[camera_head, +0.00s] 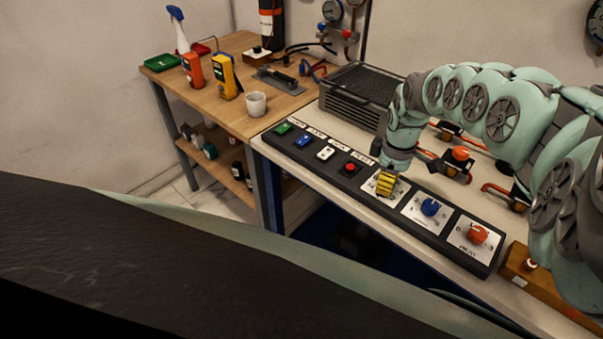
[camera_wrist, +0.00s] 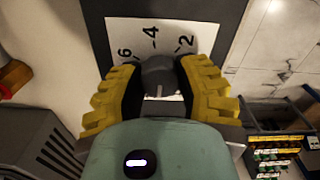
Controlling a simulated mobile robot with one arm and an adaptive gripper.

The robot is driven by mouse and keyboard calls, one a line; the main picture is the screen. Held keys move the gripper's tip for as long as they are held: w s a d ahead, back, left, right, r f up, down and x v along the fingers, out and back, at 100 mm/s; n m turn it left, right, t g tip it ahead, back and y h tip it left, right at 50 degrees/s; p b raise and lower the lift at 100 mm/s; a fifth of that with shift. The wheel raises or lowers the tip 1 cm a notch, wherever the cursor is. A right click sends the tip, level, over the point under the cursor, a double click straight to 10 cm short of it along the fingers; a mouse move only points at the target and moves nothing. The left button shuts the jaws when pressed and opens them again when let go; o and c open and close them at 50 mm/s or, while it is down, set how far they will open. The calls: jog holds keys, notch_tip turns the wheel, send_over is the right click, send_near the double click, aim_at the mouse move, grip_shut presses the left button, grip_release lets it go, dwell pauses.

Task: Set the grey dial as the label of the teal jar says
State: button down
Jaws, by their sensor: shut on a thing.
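The grey dial (camera_wrist: 160,72) sits on a white plate (camera_wrist: 130,28) with the numbers 2, 4 and 6 showing in the wrist view. My gripper (camera_wrist: 160,85) is shut on the dial, with one yellow finger on each side. A pale line shows on the dial's near side; its exact setting cannot be told. In the head view my gripper (camera_head: 387,183) hides the dial and covers part of its plate (camera_head: 371,187). I cannot make out the teal jar or any label of it for sure.
The black panel (camera_head: 315,173) also carries a blue dial (camera_head: 430,207), an orange dial (camera_head: 477,234), a red button (camera_head: 350,167) and several switches. A grey ribbed box (camera_head: 350,105) stands behind. Small bottles (camera_head: 208,148) stand on the wooden bench's lower shelf.

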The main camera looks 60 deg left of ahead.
jog(key=m, duration=0.6)
jog(key=shift+w+m, duration=0.1)
jog(key=shift+m, duration=0.2)
jog(key=m, duration=0.5)
jog(key=m+p, duration=0.1)
jog(key=m, duration=0.4)
jog(key=shift+m, duration=0.4)
jog(key=m+p, duration=0.1)
jog(key=m, duration=0.4)
jog(key=shift+m, duration=0.3)
jog(key=c, duration=0.6)
grip_release()
jog(key=shift+o, duration=0.2)
jog(key=shift+r, duration=0.2)
